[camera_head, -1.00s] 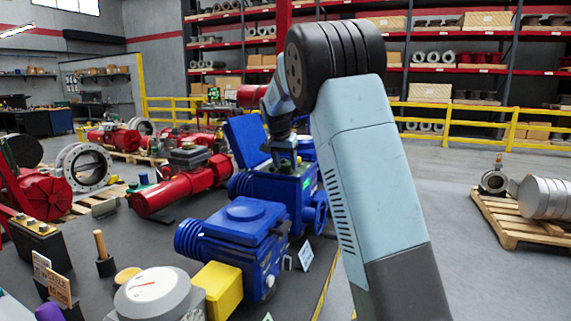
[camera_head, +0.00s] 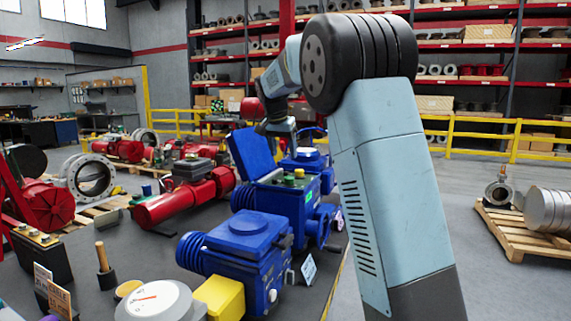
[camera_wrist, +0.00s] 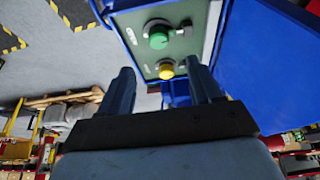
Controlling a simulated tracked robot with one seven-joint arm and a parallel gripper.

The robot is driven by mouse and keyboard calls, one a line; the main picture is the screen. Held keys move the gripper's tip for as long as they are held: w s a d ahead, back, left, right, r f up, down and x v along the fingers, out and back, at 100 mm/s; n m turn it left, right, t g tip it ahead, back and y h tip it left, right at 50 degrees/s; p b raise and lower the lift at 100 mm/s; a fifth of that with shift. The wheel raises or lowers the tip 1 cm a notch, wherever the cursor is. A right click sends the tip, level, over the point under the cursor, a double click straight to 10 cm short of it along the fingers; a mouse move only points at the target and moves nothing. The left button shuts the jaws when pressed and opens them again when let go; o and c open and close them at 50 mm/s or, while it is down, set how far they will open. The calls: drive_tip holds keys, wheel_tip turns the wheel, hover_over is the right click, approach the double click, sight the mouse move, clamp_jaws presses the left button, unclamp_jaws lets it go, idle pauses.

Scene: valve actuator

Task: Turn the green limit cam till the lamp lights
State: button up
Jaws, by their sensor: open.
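The blue actuator (camera_head: 268,200) stands on the dark bench with its blue lid (camera_head: 250,154) raised. Inside its top, a green knob (camera_head: 289,180) and a yellow knob (camera_head: 299,173) show small. In the wrist view, the green cam knob (camera_wrist: 158,37) and the yellow knob (camera_wrist: 166,70) sit on a grey-green plate (camera_wrist: 182,40). My gripper (camera_wrist: 160,68) is open and empty, its fingers pointing toward the plate and apart from the green knob. In the head view my gripper is small and partly hidden above the actuator. I cannot make out whether any lamp is lit.
Another blue actuator (camera_head: 235,250) stands in front, beside a yellow block (camera_head: 220,296) and a white dial gauge (camera_head: 155,301). A red actuator (camera_head: 180,200) lies to the left. Open floor (camera_head: 455,215) is on the right, before a pallet (camera_head: 515,228).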

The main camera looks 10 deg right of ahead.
drive_tip(key=shift+v, duration=1.5)
drive_tip(key=s+d+n+y, duration=0.1)
drive_tip(key=s+d+n, duration=0.1)
drive_tip(key=s, duration=1)
drive_tip(key=s+d+n+y, duration=0.1)
drive_tip(key=s+d+n, duration=0.15)
drive_tip(key=s, duration=0.85)
drive_tip(key=s+f+n+t, duration=0.1)
drive_tip(key=s+f, duration=0.4)
drive_tip(key=s, duration=0.5)
drive_tip(key=s+f+n+t, duration=0.1)
drive_tip(key=s+f+n, duration=0.1)
drive_tip(key=s+f, duration=0.4)
drive_tip(key=shift+s+a+f+y, duration=0.25)
drive_tip(key=shift+s+a, duration=0.2)
drive_tip(key=shift+s, duration=2.2)
